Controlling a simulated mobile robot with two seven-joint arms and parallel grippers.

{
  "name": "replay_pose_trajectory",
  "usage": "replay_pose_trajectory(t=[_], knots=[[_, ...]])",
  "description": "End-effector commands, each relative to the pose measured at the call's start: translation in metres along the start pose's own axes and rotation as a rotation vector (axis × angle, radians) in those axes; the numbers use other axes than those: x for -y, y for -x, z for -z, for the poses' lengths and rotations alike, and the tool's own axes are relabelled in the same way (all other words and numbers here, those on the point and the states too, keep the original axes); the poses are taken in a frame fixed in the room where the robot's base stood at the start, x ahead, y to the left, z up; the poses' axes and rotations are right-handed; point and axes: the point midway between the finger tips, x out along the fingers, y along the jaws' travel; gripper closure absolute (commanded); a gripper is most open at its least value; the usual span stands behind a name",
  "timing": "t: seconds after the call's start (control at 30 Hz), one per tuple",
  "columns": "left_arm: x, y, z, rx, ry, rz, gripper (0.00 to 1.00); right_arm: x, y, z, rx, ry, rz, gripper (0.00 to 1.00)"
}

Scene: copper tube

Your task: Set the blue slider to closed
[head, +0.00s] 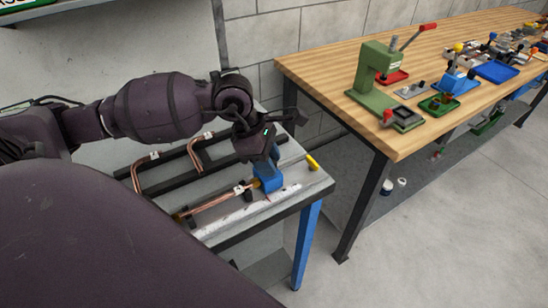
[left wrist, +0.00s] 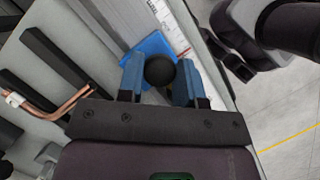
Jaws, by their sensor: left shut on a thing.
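The blue slider (head: 268,180) sits at the right end of the grey bench fixture, by the end of a straight copper tube (head: 212,203). In the left wrist view its blue body (left wrist: 152,46) shows beyond the fingers, beside a white scale strip. My left gripper (head: 264,152) reaches down onto the slider from above. In the left wrist view its two blue-grey fingers (left wrist: 160,82) are shut on the slider's round black knob (left wrist: 160,70). The contact is partly hidden in the head view. My right gripper is not in view.
Bent copper tubes (head: 142,175) lie in black holders to the left on the grey bench (head: 290,197). A yellow-ended handle (head: 313,162) is at its right edge.

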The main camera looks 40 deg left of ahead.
Motion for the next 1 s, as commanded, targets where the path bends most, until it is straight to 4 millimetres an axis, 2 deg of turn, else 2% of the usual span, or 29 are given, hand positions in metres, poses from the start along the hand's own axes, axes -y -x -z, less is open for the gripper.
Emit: replay_pose_trajectory(t=[0.17, 0.37, 0.4, 0.53, 0.83, 1.0], knots=[[0.004, 0.002, 0.003, 0.000, 0.000, 0.000, 1.00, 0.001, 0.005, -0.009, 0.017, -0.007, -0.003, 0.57], [0.004, 0.002, 0.003, -0.002, 0.000, 0.001, 1.00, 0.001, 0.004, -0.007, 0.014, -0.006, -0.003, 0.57], [0.004, 0.002, 0.003, -0.002, 0.000, 0.002, 0.61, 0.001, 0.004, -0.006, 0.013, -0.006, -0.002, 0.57], [0.004, 0.002, 0.003, -0.001, 0.000, 0.001, 0.42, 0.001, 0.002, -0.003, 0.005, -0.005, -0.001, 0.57], [0.003, 0.003, 0.003, 0.000, 0.000, -0.001, 0.42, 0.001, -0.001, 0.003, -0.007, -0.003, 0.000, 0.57], [0.003, 0.018, 0.003, -0.001, -0.001, -0.003, 0.42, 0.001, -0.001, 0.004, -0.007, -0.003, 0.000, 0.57]])
